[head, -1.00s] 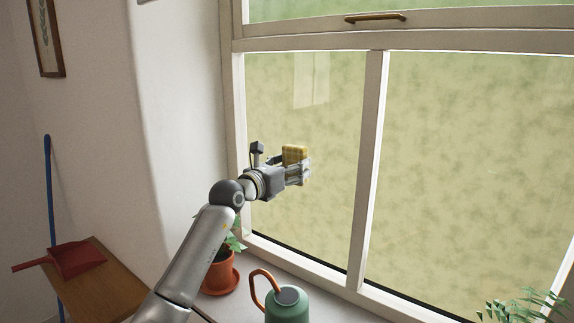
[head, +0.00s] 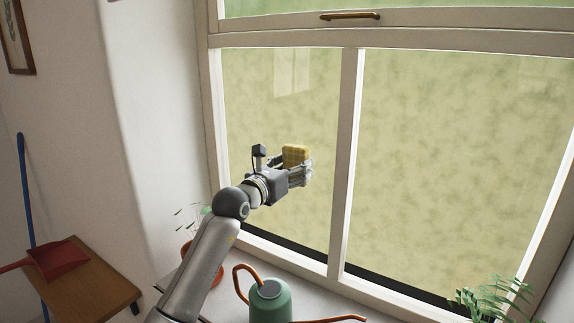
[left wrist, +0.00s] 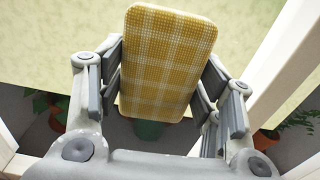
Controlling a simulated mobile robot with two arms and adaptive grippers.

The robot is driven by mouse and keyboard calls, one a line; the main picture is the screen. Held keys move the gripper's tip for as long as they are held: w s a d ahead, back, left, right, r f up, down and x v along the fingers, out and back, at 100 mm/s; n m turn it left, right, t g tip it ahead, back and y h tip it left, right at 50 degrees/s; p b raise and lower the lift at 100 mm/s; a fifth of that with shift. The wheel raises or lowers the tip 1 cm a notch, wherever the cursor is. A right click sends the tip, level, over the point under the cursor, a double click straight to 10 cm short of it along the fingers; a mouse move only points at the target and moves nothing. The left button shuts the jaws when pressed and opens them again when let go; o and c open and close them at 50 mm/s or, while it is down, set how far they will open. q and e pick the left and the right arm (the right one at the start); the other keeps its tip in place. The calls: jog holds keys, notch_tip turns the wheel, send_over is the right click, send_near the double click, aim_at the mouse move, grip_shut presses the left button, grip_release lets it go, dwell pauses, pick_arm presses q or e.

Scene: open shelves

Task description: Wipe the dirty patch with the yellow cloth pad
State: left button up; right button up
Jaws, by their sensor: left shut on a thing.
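My left gripper (head: 304,168) is shut on the yellow checked cloth pad (head: 296,155) and holds it upright in front of the left window pane (head: 262,90). In the left wrist view the pad (left wrist: 165,62) sits between the two fingers of the gripper (left wrist: 160,95), its broad checked face showing. Whether the pad touches the glass cannot be told. The panes look mottled green and beige; I cannot make out a distinct dirty patch. My right gripper is not in view.
A green watering can (head: 270,300) with orange handle and spout stands on the sill below my arm. A potted plant is partly hidden behind my arm. A fern (head: 492,298) is at lower right. A red dustpan (head: 58,260) lies on a wooden table (head: 95,288) at left.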

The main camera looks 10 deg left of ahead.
pick_arm(q)
jog(key=w+a+b, duration=0.2)
jog(key=a+b, duration=0.1)
jog(key=a, duration=0.4)
jog(key=shift+w+a, duration=0.15)
jog(key=shift+w, duration=0.15)
dwell(1.6)
jog(key=shift+v, duration=3)
